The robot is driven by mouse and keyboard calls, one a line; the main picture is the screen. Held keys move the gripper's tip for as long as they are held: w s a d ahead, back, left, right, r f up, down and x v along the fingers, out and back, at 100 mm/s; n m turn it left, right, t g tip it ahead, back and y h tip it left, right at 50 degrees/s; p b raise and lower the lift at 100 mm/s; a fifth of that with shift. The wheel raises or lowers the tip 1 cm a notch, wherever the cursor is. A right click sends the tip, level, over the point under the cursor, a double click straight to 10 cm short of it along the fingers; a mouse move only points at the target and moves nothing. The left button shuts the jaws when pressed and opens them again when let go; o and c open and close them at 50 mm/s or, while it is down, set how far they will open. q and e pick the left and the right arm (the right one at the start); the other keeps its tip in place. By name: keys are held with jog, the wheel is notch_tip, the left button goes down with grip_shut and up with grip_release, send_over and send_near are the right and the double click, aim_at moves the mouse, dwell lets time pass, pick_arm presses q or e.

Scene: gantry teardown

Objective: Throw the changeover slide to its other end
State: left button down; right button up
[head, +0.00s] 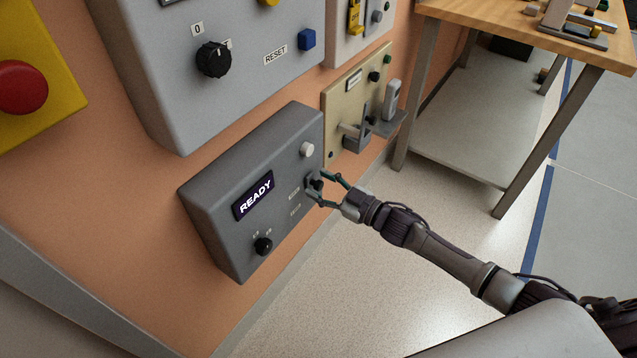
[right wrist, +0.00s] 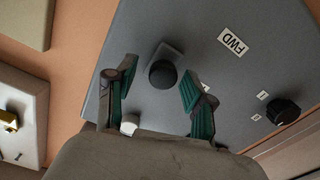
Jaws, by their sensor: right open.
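In the head view the knob (head: 316,184) sits on the right part of the grey box (head: 228,195) and is partly covered by my fingers. My right gripper (head: 326,189) is open, with its green-padded fingertips on either side of the knob. The right wrist view shows gaps between the knob and both fingers (right wrist: 158,78). My left gripper is not in view.
The box also carries a READY display (head: 253,196), a white button (head: 307,149) and a black selector (head: 263,245). A beige panel with a metal bracket (head: 357,142) is just above right.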

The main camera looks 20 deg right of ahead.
jog(key=v, duration=1.1)
jog(key=s+f+m+g+h, duration=0.25)
jog(key=f+h, duration=0.25)
jog(key=f, duration=0.3)
jog(key=s+f+m+g+h, duration=0.1)
jog(key=s+f+m+h, duration=0.3)
jog(key=f, duration=0.4)
jog(key=s+a+f+m+g+h+p, duration=0.15)
jog(key=s+f+g+p, duration=0.35)
jog(key=s, duration=0.7)
jog(key=s+a+f+g+p, duration=0.2)
jog(key=s+f+g+p, duration=0.2)
jog(key=s+f, duration=0.5)
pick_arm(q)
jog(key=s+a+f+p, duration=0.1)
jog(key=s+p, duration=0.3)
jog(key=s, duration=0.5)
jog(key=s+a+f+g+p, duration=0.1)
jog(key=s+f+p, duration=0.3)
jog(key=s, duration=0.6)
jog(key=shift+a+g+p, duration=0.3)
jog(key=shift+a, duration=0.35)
pick_arm(e)
jog(key=s+d, duration=0.3)
jog(key=s, duration=1.1)
jog(key=shift+s+r+g, duration=0.3)
jog(key=shift+r+g, duration=0.05)
jog(key=shift+r, duration=0.15)
